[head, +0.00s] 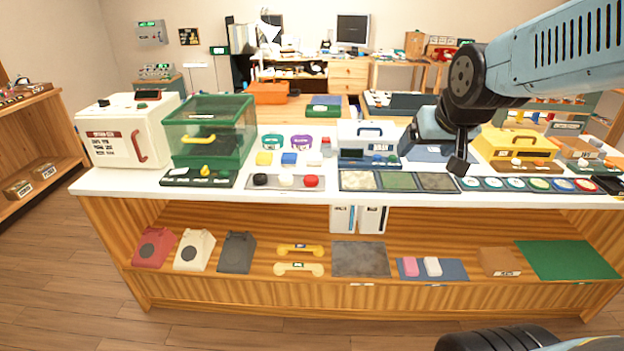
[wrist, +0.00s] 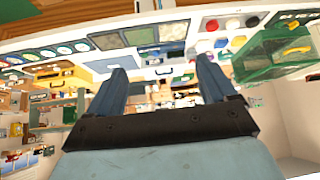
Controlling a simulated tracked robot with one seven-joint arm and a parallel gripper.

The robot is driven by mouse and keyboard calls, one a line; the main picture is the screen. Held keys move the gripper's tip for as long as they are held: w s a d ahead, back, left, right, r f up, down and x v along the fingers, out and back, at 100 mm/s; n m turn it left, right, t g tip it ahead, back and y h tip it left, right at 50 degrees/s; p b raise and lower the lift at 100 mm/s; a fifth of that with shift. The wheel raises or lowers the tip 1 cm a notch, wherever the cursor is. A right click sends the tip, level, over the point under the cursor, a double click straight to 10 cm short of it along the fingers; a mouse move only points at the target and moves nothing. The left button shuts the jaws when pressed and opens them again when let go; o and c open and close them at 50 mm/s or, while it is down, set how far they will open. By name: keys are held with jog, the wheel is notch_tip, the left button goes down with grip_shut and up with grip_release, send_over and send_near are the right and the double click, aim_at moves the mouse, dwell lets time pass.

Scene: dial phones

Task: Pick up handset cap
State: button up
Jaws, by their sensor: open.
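No label marks a handset cap, and I cannot tell for sure which thing it is. Round cap-like pieces sit in a row on a tray (head: 273,187) at the counter's front: a black one (head: 260,180), a white one (head: 286,180) and a red one (head: 311,181). The tilted wrist view shows the red one (wrist: 212,25) and the white one (wrist: 232,23). A yellow handset (head: 300,250) and a cream handset (head: 299,269) lie on the lower shelf. My gripper (head: 457,162) is open and empty above the counter's right half, right of the round pieces; its fingers show in the wrist view (wrist: 160,68).
A green clear-sided case (head: 212,130) and a white box (head: 120,135) stand left on the white counter (head: 330,200). A white case (head: 366,138) and a yellow case (head: 518,145) stand near my gripper. Textured tiles (head: 399,181) and several colored discs (head: 515,184) line the front edge.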

jog(key=w+a+f+t, duration=0.25)
jog(key=w+f, duration=0.25)
jog(key=w, duration=0.5)
jog(key=n+t+y, duration=0.3)
jog(key=t+y, duration=0.2)
send_near(312, 179)
jog(key=shift+n, duration=0.3)
jog(key=x, duration=0.4)
jog(key=shift+w+d+r, duration=0.1)
jog(key=shift+w+r, duration=0.1)
jog(key=shift+r, duration=0.15)
jog(key=shift+g, duration=0.25)
jog(key=shift+f+x, duration=0.1)
jog(key=shift+x, duration=1.25)
jog(key=shift+f+x, duration=0.15)
jog(key=shift+x, duration=1.2)
jog(key=shift+s, duration=0.1)
jog(key=c, duration=1.1)
